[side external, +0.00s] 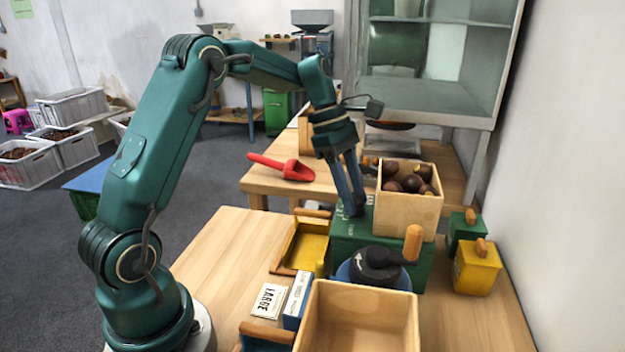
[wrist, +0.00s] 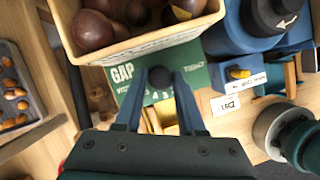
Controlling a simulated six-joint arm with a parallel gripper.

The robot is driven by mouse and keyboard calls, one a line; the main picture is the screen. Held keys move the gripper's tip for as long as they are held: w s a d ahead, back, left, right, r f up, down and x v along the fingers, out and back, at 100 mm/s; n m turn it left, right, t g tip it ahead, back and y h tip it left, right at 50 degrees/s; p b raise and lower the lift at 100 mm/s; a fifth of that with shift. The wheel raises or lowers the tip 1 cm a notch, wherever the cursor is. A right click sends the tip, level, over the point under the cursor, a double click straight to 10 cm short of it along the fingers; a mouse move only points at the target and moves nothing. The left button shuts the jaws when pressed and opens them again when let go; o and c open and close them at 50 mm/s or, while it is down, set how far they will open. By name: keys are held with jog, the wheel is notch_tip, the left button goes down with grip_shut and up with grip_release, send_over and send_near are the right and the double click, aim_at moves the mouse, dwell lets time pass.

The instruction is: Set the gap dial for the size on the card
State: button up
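The gap dial is on a green box (side external: 340,250), whose face reads "GAP" with a scale in the wrist view (wrist: 195,82). A dark round knob (wrist: 160,76) sits on that face. My gripper (side external: 352,208) reaches down to the box, and in the wrist view its fingertips (wrist: 160,84) stand on either side of the knob. I cannot tell whether they touch it. The fingers and crate partly hide the scale, so the setting is unreadable. A white card (side external: 268,301) reading "LARGE" lies on the table left of the box; it also shows in the wrist view (wrist: 226,106).
A wooden crate of chestnuts (side external: 408,214) stands on the box, close to my gripper. A black crank on a blue drum (side external: 376,266), an empty wooden bin (side external: 358,330), and a yellow tray (side external: 306,250) are nearby. The table's left part is clear.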

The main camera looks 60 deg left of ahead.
grip_shut()
jog(key=shift+m, duration=0.3)
jog(key=m+g, duration=0.1)
jog(key=m, duration=0.3)
jog(key=shift+w+g, duration=0.2)
jog(key=shift+g, duration=0.2)
jog(key=shift+m+g, duration=0.6)
jog(key=shift+m, duration=1)
jog(key=shift+m+g, duration=0.3)
jog(key=shift+m, duration=0.4)
jog(key=o, duration=0.8)
grip_release()
jog(key=shift+w, duration=0.1)
